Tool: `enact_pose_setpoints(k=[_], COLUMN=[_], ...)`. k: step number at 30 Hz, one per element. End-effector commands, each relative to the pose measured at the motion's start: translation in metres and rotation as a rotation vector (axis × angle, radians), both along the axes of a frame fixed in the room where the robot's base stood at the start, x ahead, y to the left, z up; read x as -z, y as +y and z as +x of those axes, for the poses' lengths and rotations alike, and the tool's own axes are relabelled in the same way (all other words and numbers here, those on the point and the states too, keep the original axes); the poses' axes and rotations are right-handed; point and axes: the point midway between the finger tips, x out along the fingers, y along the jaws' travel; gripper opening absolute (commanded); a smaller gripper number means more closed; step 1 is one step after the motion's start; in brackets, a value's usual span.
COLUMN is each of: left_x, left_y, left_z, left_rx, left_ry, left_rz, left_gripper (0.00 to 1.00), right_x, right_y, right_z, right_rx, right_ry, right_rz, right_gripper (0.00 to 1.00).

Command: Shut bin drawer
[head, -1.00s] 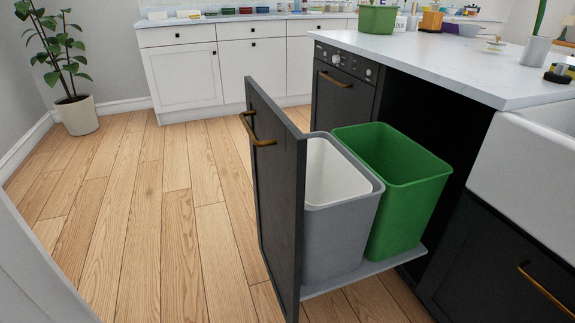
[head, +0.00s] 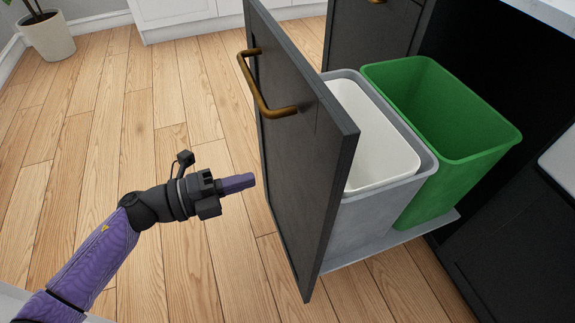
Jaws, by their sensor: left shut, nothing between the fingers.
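The bin drawer stands pulled out of the cabinet, with its dark front panel (head: 300,150) upright and a brass handle (head: 262,92) on its outer face. Behind the panel, a grey bin with a white inner bin (head: 372,140) and a green bin (head: 440,110) stand on the grey drawer base (head: 400,240). My left gripper (head: 248,182) is shut and empty. It points at the outer face of the panel, below the handle, and seems a little apart from it. My right gripper is not in view.
The dark cabinet opening (head: 480,60) is behind the bins at the right. A potted plant (head: 48,36) stands at the back left, and white cabinets (head: 185,15) line the back. The wooden floor (head: 120,140) left of the drawer is clear.

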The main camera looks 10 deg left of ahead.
Motion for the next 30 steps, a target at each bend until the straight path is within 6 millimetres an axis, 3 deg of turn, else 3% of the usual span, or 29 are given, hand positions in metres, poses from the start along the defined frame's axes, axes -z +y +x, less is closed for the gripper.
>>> enact_pose_setpoints(k=[6,12,30], left_x=[0.002,0.002,-0.001], left_y=[-0.039,-0.061,-0.067], left_z=[0.026,0.041,0.046], left_rx=[0.001,0.0,-0.002], left_ry=[-0.002,0.001,0.001], left_rz=[-0.003,-0.003,-0.002], left_gripper=[0.0,0.0,0.0], right_x=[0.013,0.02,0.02], right_y=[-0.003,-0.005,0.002], right_z=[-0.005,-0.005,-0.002], right_rx=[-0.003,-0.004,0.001], right_ry=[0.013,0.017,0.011], right_rz=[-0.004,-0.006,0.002], right_gripper=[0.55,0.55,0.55])
